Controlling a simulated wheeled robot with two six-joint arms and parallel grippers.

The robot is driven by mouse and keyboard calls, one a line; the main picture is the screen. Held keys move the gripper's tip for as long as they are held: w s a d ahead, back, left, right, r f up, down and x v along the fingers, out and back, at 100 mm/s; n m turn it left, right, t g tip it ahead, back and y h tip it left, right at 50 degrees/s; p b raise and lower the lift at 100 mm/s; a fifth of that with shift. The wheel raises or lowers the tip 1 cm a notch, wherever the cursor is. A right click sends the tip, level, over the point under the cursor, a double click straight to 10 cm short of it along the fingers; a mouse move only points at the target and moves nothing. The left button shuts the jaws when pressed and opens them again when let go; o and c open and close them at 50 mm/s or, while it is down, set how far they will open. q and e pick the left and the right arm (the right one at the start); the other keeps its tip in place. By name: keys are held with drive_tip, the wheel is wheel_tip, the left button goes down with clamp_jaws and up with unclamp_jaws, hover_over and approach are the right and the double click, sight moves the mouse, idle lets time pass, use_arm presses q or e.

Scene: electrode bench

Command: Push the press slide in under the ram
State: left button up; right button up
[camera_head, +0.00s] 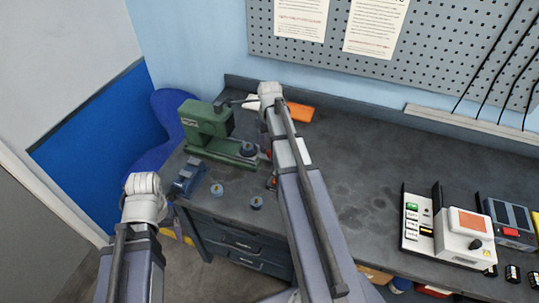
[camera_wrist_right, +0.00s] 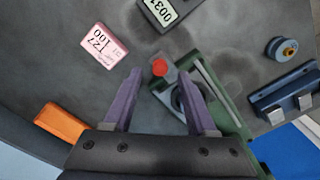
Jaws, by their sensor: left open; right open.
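The green press (camera_head: 208,122) stands at the bench's back left, its bed reaching right. A round blue-rimmed piece (camera_head: 248,149) sits on the bed, outside the ram. In the right wrist view, the press slide (camera_wrist_right: 168,84) has a red knob (camera_wrist_right: 159,68) at its end. My right gripper (camera_wrist_right: 160,73) is open there, the knob showing between its purple fingertips; contact cannot be told. One finger covers part of the bed and slide. In the head view my right arm hides most of this gripper (camera_head: 264,135). My left gripper (camera_head: 178,229) is low at the bench's left front edge, its fingers mostly hidden.
A blue fixture (camera_head: 188,178) and two small round pieces (camera_head: 217,190) (camera_head: 256,202) lie in front of the press. An orange box (camera_head: 300,112) lies behind. A pink-labelled device (camera_wrist_right: 104,46) and a numbered display (camera_wrist_right: 166,12) are nearby. White instruments (camera_head: 465,235) stand right; mid-bench is clear.

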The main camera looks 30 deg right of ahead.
drive_tip(key=shift+f+b, duration=0.9)
drive_tip(key=shift+f, duration=0.5)
use_arm(q)
wheel_tip(320, 180, down, 3)
drive_tip(key=shift+r, duration=0.1)
use_arm(e)
clamp_jaws()
